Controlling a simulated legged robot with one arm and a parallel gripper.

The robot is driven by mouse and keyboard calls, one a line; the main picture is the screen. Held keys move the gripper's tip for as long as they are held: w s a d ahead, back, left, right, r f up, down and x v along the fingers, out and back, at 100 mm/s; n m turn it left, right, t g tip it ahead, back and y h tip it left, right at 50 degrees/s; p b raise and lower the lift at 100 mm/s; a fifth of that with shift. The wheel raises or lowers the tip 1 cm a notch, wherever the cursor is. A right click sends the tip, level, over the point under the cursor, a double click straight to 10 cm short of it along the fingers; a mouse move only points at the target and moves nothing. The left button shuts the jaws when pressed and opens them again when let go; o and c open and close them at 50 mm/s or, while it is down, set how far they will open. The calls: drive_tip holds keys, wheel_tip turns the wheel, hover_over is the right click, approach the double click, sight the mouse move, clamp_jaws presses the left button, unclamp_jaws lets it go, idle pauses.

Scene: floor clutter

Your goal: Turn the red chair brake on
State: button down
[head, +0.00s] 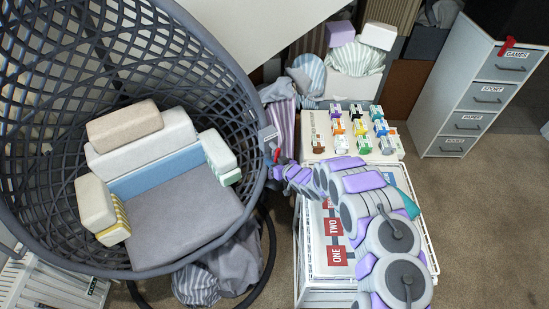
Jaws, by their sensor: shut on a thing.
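The hanging chair (185,228) is a dark woven basket with a grey seat cushion and fills the left of the head view. The red chair brake (276,154) is a small red piece at the right side of the basket rim, just below a pale bracket (268,132). My gripper (275,166) is at the end of my purple and grey arm, which reaches in from the lower right. It is shut on the red brake at the rim. My fingers partly hide the brake, and its exact angle is too small to tell.
A white crate (313,296) with number labels lies under my arm. Behind it, a white board (312,140) bears several small coloured blocks. A filing cabinet (440,100) stands at the right. Striped fabric hangs behind the rim. Carpet (475,230) is clear at the lower right.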

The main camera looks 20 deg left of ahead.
drive_tip(key=s+a+r+m+g+y, duration=0.1)
drive_tip(key=s+a+r+m+y, duration=0.1)
drive_tip(key=m, duration=0.4)
drive_tip(key=s+a+r+m+g+y+p, duration=0.1)
drive_tip(key=s+r+m+y, duration=0.1)
drive_tip(key=r+m+y, duration=0.2)
drive_tip(key=shift+s+a+r+m, duration=0.3)
drive_tip(key=shift+r+m, duration=0.35)
drive_tip(key=shift+m, duration=0.45)
drive_tip(key=shift+w, duration=0.1)
drive_tip(key=c, duration=1.2)
unclamp_jaws()
drive_tip(key=shift+w, duration=0.1)
drive_tip(key=shift+o, duration=0.8)
drive_tip(key=shift+r, duration=0.1)
drive_tip(key=p+v, duration=0.1)
drive_tip(key=v, duration=1.6)
drive_tip(key=shift+d+p, duration=0.3)
drive_tip(key=shift+p, duration=0.05)
